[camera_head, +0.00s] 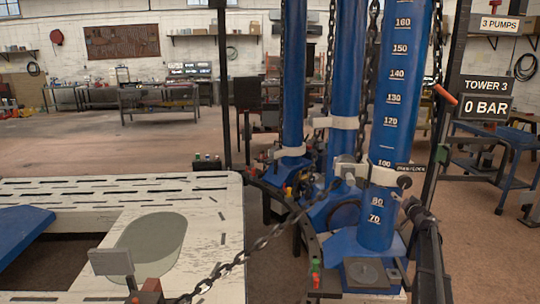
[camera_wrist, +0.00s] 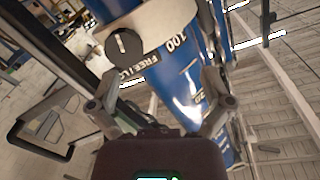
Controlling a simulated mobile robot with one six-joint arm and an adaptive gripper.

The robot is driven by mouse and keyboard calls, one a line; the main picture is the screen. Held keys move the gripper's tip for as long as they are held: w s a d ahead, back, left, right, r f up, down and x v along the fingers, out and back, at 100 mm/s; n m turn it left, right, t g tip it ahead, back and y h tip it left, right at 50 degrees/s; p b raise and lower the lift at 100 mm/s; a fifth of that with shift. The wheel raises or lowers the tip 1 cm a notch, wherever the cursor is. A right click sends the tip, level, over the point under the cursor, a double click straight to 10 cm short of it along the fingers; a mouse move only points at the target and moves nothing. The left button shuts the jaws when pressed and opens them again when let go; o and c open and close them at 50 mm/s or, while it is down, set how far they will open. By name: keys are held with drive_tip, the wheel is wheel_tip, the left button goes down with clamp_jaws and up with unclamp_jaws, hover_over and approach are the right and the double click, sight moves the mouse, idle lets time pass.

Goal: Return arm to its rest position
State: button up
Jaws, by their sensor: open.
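My gripper (camera_wrist: 160,80) is open in the wrist view, its two fingers spread with nothing seen held between them. Beyond the fingers stands a blue tower (camera_wrist: 165,65) with a pale collar marked FREE/LOCK and a round dark knob (camera_wrist: 124,46). The knob appears apart from the fingers, though the exact gap is hard to tell. In the head view, a dark arm part, likely mine, rises at the right of the front blue tower (camera_head: 398,110), just below the FREE/LOCK knob (camera_head: 404,181). My fingers are hard to make out there.
A slack chain (camera_head: 255,248) runs from the tower collar across to the white slotted bench (camera_head: 215,225). More blue towers (camera_head: 345,90) and hanging chains stand close by. A sign (camera_head: 487,97) reads TOWER 3, 0 BAR. A blue table (camera_head: 510,145) stands right. Open floor lies at left behind the bench.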

drive_tip(key=s+a+f+n+g+y+p, duration=0.1)
drive_tip(key=s+a+f+n+g+y, duration=0.2)
drive_tip(key=a, duration=0.6)
drive_tip(key=s+a+n+g+y+p, duration=0.1)
drive_tip(key=s+a+g+p, duration=0.1)
drive_tip(key=s+a, duration=0.6)
drive_tip(key=s+a+f+n+g+y+p, duration=0.1)
drive_tip(key=s+a+f+n+g+y, duration=0.15)
drive_tip(key=a, duration=0.85)
drive_tip(key=s+a+f+g+h+p, duration=0.1)
drive_tip(key=s+a+g, duration=0.4)
drive_tip(key=s, duration=0.8)
drive_tip(key=s+a+f+m+g+h+p, duration=0.1)
drive_tip(key=s+a+g+h+p, duration=0.3)
drive_tip(key=s, duration=0.9)
drive_tip(key=shift+s+a+f+g+h, duration=0.3)
drive_tip(key=shift+s+a+g+h, duration=0.15)
drive_tip(key=shift+h, duration=0.1)
